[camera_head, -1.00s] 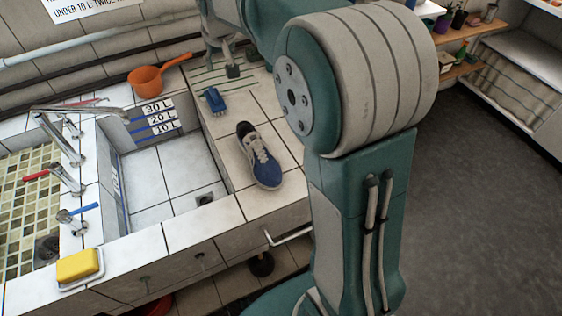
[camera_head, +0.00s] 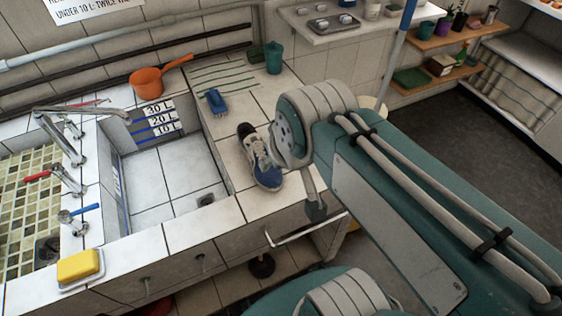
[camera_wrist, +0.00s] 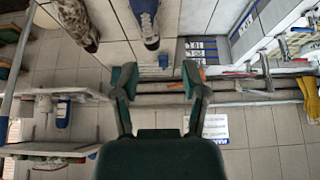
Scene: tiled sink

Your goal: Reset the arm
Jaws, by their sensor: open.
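My gripper (camera_wrist: 158,80) shows in the wrist view with its two green fingers spread apart and nothing between them. In the head view my teal arm reaches in from the lower right, and its grey rounded joint stands in front of the right side of the counter. The gripper's fingers cannot be made out clearly there. A blue and grey shoe (camera_head: 262,160) lies on the tiled counter (camera_head: 232,150), partly overlapped by my arm in the head view. The shoe also shows at the top of the wrist view (camera_wrist: 147,20).
A blue brush (camera_head: 214,100), an orange ladle (camera_head: 147,82) and a green cup (camera_head: 273,58) are on the counter. The tiled sink (camera_head: 165,180) has taps and a yellow sponge (camera_head: 79,265) at its left. A wall shelf (camera_head: 350,32) stands behind. Dark floor lies open at right.

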